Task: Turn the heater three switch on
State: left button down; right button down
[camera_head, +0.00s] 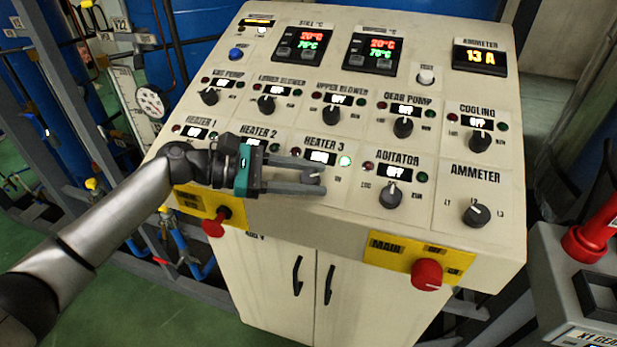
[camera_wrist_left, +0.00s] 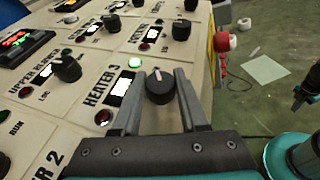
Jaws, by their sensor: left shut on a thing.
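The heater 3 switch is a dark round knob (camera_head: 311,175) below the HEATER 3 label on the sloped panel. It shows more clearly in the left wrist view (camera_wrist_left: 159,87), with a white pointer line on top. My left gripper (camera_head: 318,176) has its two grey fingers on either side of this knob and is shut on it. The heater 3 green lamp (camera_head: 345,160) glows brightly, and its small display (camera_head: 320,157) is lit white. The heater 3 red lamp (camera_wrist_left: 103,117) looks dark.
The agitator knob (camera_head: 391,194) is close on the right, and the upper blower knob (camera_head: 331,114) is above. The heater 1 and 2 knobs are hidden behind my left arm. A red main switch (camera_head: 427,274) sticks out at the panel's lower front. The ammeter display (camera_head: 480,57) reads 13 A.

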dwell(0.3)
pick_arm(q)
jog(key=shift+c, duration=2.2)
grip_release()
jog(key=b+v, duration=0.2)
jog(key=v, duration=1.3)
jog(key=shift+a, duration=0.1)
